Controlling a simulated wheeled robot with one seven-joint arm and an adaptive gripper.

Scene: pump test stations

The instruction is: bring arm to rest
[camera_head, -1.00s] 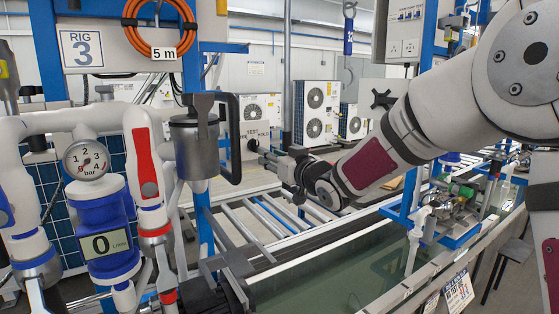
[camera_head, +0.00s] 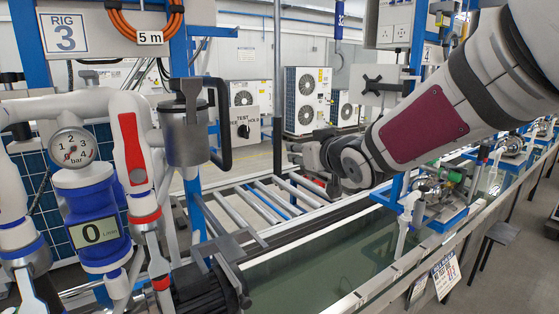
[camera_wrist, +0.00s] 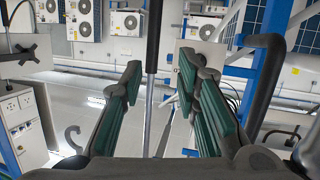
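My gripper (camera_head: 312,154) is at the end of my arm, which reaches in from the upper right in the head view. It points left, in the air above the metal roller rack (camera_head: 265,200) and to the right of a grey metal jug (camera_head: 187,140). In the wrist view my gripper (camera_wrist: 160,78) shows two fingers with green pads standing well apart. Nothing is held between them. A thin dark pole passes behind the gap.
At left stand white pipes with a pressure gauge (camera_head: 73,148), a red-handled valve (camera_head: 132,148) and a blue meter (camera_head: 92,215) reading 0. A water trough (camera_head: 320,250) runs below. Blue posts and a grey panel (camera_head: 380,85) stand near my arm.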

